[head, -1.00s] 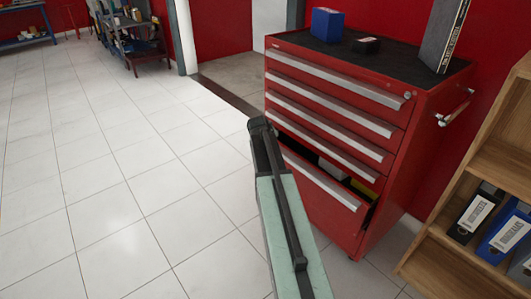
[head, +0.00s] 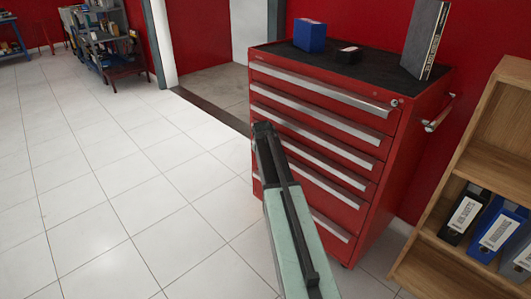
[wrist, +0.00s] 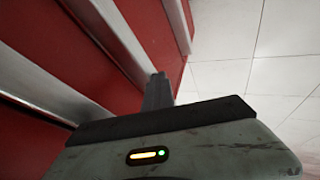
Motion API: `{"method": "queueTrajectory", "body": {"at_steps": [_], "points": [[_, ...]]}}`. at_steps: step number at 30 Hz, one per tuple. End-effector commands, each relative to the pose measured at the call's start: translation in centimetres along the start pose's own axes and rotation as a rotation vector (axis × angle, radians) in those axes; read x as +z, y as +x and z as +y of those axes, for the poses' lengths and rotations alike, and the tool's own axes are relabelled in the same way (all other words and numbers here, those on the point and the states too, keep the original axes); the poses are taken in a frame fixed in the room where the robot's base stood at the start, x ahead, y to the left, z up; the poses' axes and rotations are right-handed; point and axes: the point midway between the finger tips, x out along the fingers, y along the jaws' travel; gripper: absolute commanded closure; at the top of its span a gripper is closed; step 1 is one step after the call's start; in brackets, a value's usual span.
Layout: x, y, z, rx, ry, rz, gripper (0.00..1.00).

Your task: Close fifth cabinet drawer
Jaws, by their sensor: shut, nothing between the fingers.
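The red tool cabinet (head: 395,150) stands right of centre in the head view, with a stack of drawers with long silver handles. The fifth drawer (head: 338,195) looks flush with the cabinet front, and no gap shows above it. My arm covers the left part of the lower drawers. My gripper (head: 264,130) is shut and empty in front of the cabinet's left part. In the wrist view, my dark fingers (wrist: 157,90) are together close to the red drawer fronts and silver handles. I cannot tell whether they touch.
A blue box (head: 310,35), a small black box (head: 347,54) and a grey binder (head: 425,40) stand on the cabinet top. A wooden shelf (head: 490,150) with binders is at the right. The tiled floor (head: 130,190) to the left is clear.

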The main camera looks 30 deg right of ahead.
Motion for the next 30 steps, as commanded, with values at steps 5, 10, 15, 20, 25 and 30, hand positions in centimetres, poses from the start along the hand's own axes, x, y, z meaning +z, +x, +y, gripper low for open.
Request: {"method": "queueTrajectory", "body": {"at_steps": [5,10,15,20,25,30], "points": [[-0.5,0.1,0.6,0.022,-0.003,0.015,1.00],[-0.5,-1.1,-1.4,0.014,-0.002,0.011,1.00],[-0.7,-5.1,-2.9,0.007,-0.001,0.003,1.00],[-0.6,-9.6,-3.1,0.005,0.000,0.004,1.00],[-0.4,-12.1,-3.4,0.004,0.000,0.003,1.00],[-0.2,-12.1,-3.5,0.004,0.001,0.003,1.00]]}}
